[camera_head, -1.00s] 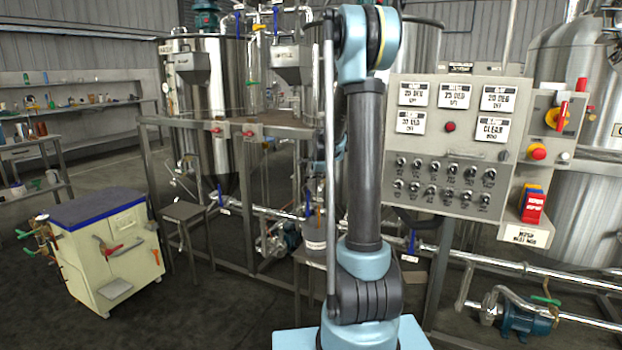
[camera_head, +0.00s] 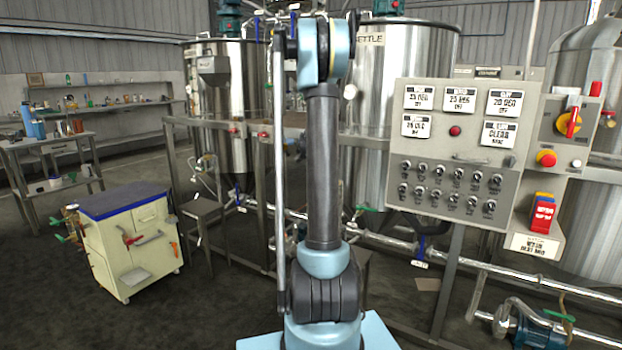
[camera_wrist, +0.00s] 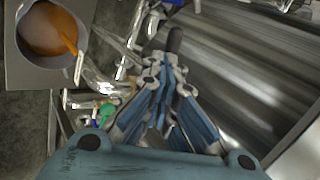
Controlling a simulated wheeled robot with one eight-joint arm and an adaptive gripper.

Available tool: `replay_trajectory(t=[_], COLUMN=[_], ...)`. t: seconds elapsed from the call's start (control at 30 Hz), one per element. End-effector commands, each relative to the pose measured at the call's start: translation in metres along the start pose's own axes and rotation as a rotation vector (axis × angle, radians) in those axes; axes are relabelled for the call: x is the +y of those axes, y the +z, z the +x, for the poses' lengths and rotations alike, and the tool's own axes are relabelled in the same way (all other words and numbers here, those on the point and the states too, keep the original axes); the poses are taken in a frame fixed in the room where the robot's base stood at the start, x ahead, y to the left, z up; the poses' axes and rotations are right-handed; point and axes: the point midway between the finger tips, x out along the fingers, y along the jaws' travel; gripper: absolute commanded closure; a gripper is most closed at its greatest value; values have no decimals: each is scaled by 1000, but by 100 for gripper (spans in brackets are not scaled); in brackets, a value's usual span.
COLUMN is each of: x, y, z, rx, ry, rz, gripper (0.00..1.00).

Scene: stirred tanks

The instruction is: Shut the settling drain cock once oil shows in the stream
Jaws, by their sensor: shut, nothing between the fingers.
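The settling tank (camera_head: 400,90), a steel vessel marked SETTLE, stands behind my arm and the control panel in the head view. A green lever (camera_head: 366,208) shows on pipework below it. In the wrist view, a round vessel (camera_wrist: 77,62) at upper left holds orange-brown liquid (camera_wrist: 45,32), with an orange stream (camera_wrist: 68,40) at its right side. Metal pipe fittings lie beside it, and a green handle (camera_wrist: 106,112) shows lower down. I cannot tell which handle is the drain cock. My gripper (camera_wrist: 165,72) is shut and empty, right of the fittings; the head view does not show it.
The control panel (camera_head: 455,150) with label cards and knobs stands right of my arm. A cream cabinet (camera_head: 128,245) and a small stool (camera_head: 202,208) stand left. Pipes and a blue pump (camera_head: 540,330) run low at right. Open floor lies between the cabinet and my base.

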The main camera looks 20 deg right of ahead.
Motion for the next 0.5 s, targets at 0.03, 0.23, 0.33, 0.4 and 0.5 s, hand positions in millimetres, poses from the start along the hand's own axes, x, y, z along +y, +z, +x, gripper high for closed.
replay_trajectory(t=[0.03,0.23,0.33,0.4,0.5], x=[-2,-7,-8,-9,-9], y=[-2,-4,-4,-4,-4], z=[2,6,7,8,8], rx=[2,4,4,4,4], ry=[0,0,0,0,0], rz=[3,5,6,6,6], gripper=[100,100,100,100,100])
